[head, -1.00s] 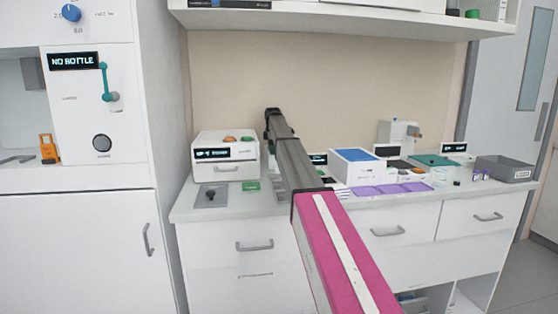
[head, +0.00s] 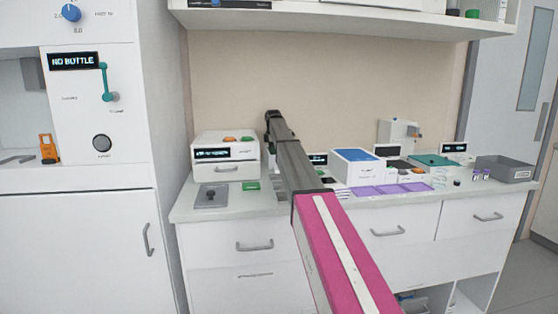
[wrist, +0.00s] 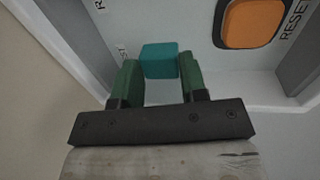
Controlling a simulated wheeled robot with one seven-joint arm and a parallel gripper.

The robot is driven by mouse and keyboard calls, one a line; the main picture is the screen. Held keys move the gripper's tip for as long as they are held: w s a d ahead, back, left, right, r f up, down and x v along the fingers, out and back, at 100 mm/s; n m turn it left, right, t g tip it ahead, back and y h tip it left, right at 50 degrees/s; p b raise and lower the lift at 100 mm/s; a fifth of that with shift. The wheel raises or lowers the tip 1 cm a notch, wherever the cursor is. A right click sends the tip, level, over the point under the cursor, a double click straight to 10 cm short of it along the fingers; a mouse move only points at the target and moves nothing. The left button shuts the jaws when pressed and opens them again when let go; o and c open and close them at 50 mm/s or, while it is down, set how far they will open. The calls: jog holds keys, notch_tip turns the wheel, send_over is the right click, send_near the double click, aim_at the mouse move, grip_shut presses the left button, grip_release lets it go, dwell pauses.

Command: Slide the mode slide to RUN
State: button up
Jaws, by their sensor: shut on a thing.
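The mode slide's teal knob (wrist: 160,60) shows in the wrist view on a pale panel. My gripper (wrist: 158,75) has its two green fingers on either side of the knob and is shut on it. A partly cut-off label (wrist: 122,51) ending in "ST" is beside the left finger. Another label starting with "R" (wrist: 100,5) is at the top left, mostly out of frame. In the head view my arm hides my gripper, and I cannot make out the knob there.
An orange button (wrist: 252,22) marked RESET lies right of the knob in the wrist view. Grey side walls flank the panel. In the head view, a white box (head: 226,170) with orange and green buttons stands left on the counter, and a blue-topped box (head: 358,168) stands right of my arm.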

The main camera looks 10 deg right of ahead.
jog(key=shift+s+d, duration=0.1)
jog(key=shift+d, duration=2.35)
jog(key=o, duration=0.5)
jog(key=shift+r, duration=3.5)
